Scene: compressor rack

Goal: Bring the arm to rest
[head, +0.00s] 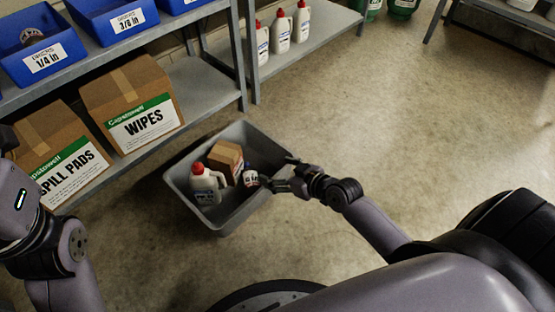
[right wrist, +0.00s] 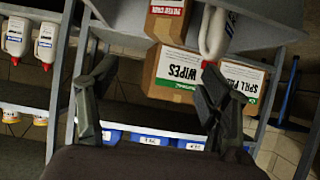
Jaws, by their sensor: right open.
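My right arm (head: 375,222) reaches in from the right in the head view. Its gripper (head: 279,173) is at the right rim of a grey tote (head: 222,216); I cannot tell whether it touches the rim. In the right wrist view, the two fingers of this gripper (right wrist: 158,75) stand wide apart with nothing between them. My left arm (head: 70,245) shows at the left edge of the head view, and its gripper is out of sight. The tote holds a white bottle with a red cap (head: 204,187), a small cardboard box (head: 225,158) and a small white container (head: 251,178).
A grey shelf rack stands on the left, with a WIPES box (head: 130,100), a SPILL PADS box (head: 60,150) and blue bins (head: 40,55). White bottles (head: 281,30) stand on a shelf at the back. The concrete floor (head: 380,110) right of the tote is clear.

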